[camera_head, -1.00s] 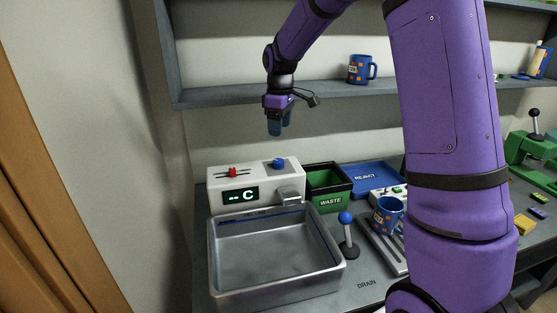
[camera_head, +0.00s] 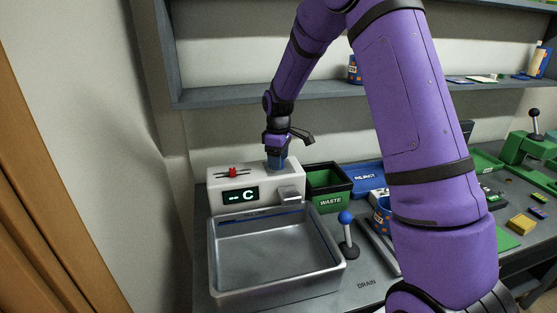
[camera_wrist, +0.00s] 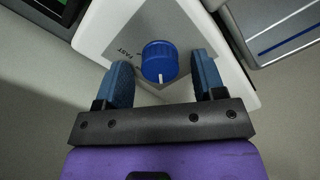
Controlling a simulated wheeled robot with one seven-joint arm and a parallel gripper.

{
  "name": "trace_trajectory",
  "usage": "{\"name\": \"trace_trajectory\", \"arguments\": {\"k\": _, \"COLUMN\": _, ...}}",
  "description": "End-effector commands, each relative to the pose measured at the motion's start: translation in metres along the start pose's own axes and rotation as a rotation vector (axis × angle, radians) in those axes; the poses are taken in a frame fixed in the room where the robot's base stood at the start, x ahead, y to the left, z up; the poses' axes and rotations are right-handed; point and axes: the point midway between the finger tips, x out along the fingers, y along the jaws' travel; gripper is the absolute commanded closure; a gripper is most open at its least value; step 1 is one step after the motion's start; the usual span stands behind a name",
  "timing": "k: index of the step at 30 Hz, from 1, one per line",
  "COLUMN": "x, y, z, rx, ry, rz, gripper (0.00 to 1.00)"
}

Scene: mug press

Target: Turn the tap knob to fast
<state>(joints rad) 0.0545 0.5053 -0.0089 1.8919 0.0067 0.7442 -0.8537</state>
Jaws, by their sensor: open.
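The blue tap knob (camera_wrist: 160,62) sits on the top of the white tap unit (camera_head: 218,177) and has a white mark on its side. A label reading FAST (camera_wrist: 125,50) is printed to its left in the wrist view. My gripper (camera_wrist: 160,82) is open, with one blue fingertip on each side of the knob and gaps between. In the head view my gripper (camera_head: 276,163) is over the right part of the unit and hides the knob. The unit's display (camera_head: 240,195) shows "-- C". Any other labels around the knob are hidden or unreadable.
A green-fronted WASTE bin (camera_head: 329,200) is close on the right. A shelf (camera_head: 220,98) runs behind my arm.

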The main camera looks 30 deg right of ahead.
Motion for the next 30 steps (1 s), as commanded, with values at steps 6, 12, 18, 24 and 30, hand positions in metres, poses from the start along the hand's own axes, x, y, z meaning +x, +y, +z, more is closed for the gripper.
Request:
{"name": "trace_trajectory", "arguments": {"k": 6, "x": 0.0051, "y": -0.0001, "z": 0.0003, "rx": 0.0, "ry": 0.0, "rz": 0.0, "gripper": 0.37}}
{"name": "trace_trajectory", "arguments": {"k": 12, "x": 0.0049, "y": -0.0001, "z": 0.0003, "rx": 0.001, "ry": 0.0, "rz": 0.0, "gripper": 0.46}}
{"name": "trace_trajectory", "arguments": {"k": 18, "x": 0.0047, "y": 0.0, "z": 0.0003, "rx": 0.001, "ry": 0.0, "rz": 0.0, "gripper": 0.86}}
{"name": "trace_trajectory", "arguments": {"k": 24, "x": 0.0047, "y": 0.0, "z": 0.0003, "rx": 0.011, "ry": 0.0, "rz": 0.0, "gripper": 0.86}}
{"name": "trace_trajectory", "arguments": {"k": 30, "x": 0.0046, "y": 0.0001, "z": 0.0004, "rx": 0.073, "ry": 0.0, "rz": 0.0, "gripper": 0.86}}
